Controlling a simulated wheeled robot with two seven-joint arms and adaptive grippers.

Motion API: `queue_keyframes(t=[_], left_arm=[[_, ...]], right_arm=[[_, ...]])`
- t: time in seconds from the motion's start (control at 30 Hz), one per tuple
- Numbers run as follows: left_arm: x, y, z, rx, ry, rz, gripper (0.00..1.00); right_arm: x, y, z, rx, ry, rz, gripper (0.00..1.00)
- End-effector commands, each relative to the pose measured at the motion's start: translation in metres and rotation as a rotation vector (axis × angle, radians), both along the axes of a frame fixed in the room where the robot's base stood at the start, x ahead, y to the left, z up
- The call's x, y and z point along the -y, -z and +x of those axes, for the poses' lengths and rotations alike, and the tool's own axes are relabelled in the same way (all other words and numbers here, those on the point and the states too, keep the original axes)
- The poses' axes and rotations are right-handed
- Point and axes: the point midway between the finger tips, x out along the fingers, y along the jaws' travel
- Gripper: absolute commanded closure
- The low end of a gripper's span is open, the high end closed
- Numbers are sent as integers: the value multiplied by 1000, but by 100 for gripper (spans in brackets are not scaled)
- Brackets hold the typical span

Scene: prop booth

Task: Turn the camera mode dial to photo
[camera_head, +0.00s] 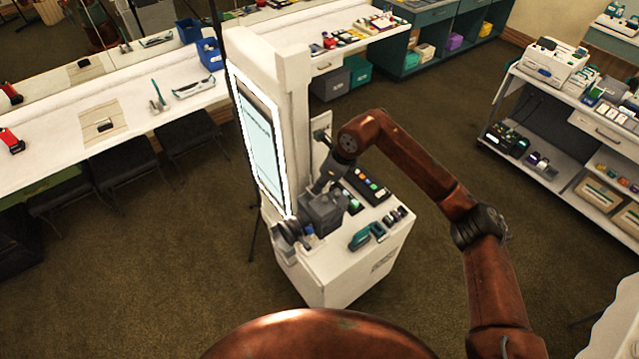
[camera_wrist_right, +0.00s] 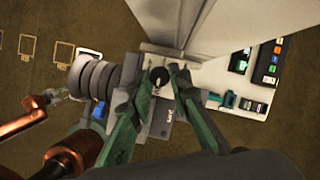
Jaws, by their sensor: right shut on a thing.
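The grey camera (camera_head: 322,212) sits on the white booth counter with its lens (camera_head: 288,228) pointing left toward the front. In the right wrist view its body (camera_wrist_right: 166,121) and ribbed lens (camera_wrist_right: 92,80) show. The black mode dial (camera_wrist_right: 159,80) is on top of the camera, with a pale mark on it. My right gripper (camera_head: 319,188) comes down on the camera from above. Its green fingers (camera_wrist_right: 160,74) are on either side of the dial and shut on it. The dial is hidden in the head view, and I cannot read its setting.
The booth's bright screen panel (camera_head: 258,140) rises close beside the camera. A black tray of colored pieces (camera_head: 366,186) and a teal stapler-like item (camera_head: 360,239) lie on the counter. A long white table (camera_head: 60,155) stands left; a shelf unit (camera_head: 560,120) stands right. Open floor surrounds the booth.

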Motion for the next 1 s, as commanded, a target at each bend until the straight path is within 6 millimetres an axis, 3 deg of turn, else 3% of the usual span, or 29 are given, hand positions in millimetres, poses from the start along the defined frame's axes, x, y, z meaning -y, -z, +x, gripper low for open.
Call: queue_keyframes(t=[0.27,0.47,1.0], left_arm=[[-1,5,0,0,0,1,69],[-1,19,-1,-1,0,1,69],[-1,92,-2,-3,0,1,69]], right_arm=[[0,0,0,2,22,0,100],[-1,2,-1,3,111,-1,100],[-5,4,-4,5,588,0,100]])
